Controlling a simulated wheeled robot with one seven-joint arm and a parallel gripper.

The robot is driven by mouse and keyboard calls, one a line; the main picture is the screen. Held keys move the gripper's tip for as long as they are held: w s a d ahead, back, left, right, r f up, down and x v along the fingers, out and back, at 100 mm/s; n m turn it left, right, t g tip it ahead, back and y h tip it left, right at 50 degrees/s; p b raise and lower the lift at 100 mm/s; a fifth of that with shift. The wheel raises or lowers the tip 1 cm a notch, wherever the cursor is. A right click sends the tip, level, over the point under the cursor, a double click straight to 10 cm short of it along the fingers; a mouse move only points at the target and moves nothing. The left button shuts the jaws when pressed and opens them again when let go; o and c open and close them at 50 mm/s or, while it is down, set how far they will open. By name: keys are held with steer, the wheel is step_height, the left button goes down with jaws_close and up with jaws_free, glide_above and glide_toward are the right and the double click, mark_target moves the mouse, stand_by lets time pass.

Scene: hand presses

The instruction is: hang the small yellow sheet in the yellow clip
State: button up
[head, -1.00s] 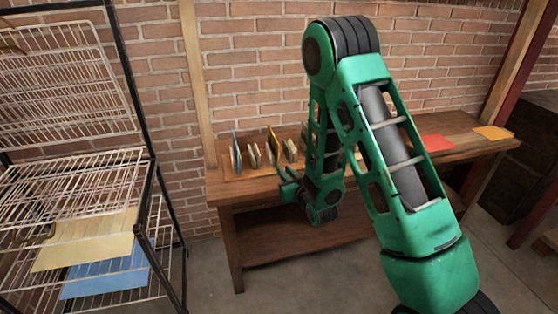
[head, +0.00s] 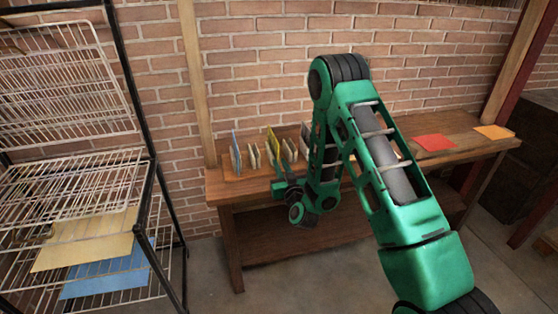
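A small orange-yellow sheet (head: 494,132) lies flat at the right end of the wooden bench. A row of thin upright pieces, which look like clips, stands at the bench's left end; one is yellow (head: 273,143) and rises taller than its neighbours. I cannot tell whether it holds anything. My gripper (head: 280,186) is small and dark at the bench's front edge, just in front of and below the yellow upright piece. Its fingers are too small and blurred to tell open from shut, or whether anything is in them.
A blue upright piece (head: 235,152) and several pale ones share the row. A red sheet (head: 435,143) lies on the bench (head: 228,190). A wire rack (head: 75,185) at the left holds a larger yellow sheet (head: 85,240) and a blue sheet (head: 108,272). A brick wall stands behind.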

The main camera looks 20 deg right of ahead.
steer(key=shift+w, duration=1.9)
steer(key=shift+c, duration=0.6)
jaws_close()
step_height(320, 180, up, 8)
steer(key=shift+f, duration=0.2)
